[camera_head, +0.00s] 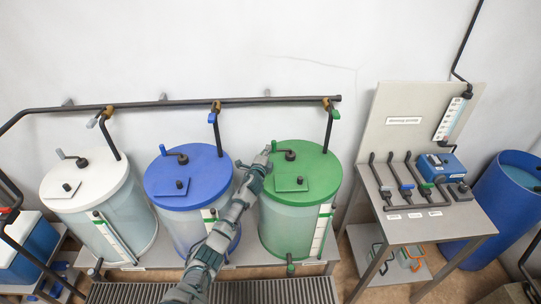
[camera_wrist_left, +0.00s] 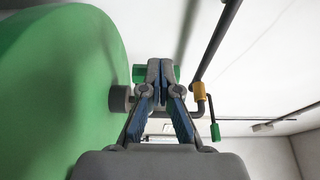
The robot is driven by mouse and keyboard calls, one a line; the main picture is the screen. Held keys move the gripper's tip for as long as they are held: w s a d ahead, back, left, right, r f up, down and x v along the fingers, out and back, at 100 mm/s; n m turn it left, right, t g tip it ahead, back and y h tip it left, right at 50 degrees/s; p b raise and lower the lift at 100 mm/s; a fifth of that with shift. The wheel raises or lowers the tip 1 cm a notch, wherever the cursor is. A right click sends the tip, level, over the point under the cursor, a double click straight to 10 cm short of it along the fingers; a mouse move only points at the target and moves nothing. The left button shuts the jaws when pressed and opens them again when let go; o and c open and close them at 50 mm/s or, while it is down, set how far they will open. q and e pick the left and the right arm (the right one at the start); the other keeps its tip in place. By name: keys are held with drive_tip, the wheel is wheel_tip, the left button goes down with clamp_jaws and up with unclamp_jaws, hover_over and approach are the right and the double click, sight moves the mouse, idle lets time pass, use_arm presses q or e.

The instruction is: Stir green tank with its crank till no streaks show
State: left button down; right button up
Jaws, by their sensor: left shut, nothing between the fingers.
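The green tank (camera_head: 287,228) stands rightmost of three tanks, with a green lid (camera_head: 318,172) that fills the left of the wrist view (camera_wrist_left: 60,85). Its crank has a dark hub (camera_head: 290,155) on the lid, also in the wrist view (camera_wrist_left: 120,98), and a green handle (camera_head: 274,146). My left gripper (camera_head: 264,157) is at the lid's left edge, close to the handle. In the wrist view the gripper's fingers (camera_wrist_left: 162,72) are shut and empty, with the green handle (camera_wrist_left: 139,74) showing behind them. I cannot tell whether they touch it. Streaks in the pale tank wall cannot be made out.
A blue-lidded tank (camera_head: 160,183) and a white-lidded tank (camera_head: 60,205) stand to the left. A dark pipe (camera_head: 240,100) with drop pipes runs behind the lids. A grey bench (camera_head: 430,230) with valves and a blue barrel (camera_head: 505,215) stand at right.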

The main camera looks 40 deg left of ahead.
use_arm(q)
drive_tip(key=shift+w+a, duration=0.35)
drive_tip(key=shift+a, duration=0.05)
use_arm(e)
drive_tip(key=shift+w+a+f, duration=0.15)
drive_tip(key=shift+w+a, duration=0.05)
drive_tip(key=shift+w, duration=0.25)
use_arm(q)
drive_tip(key=shift+r, duration=0.1)
use_arm(e)
drive_tip(key=shift+d, duration=0.4)
drive_tip(key=shift+s, duration=0.1)
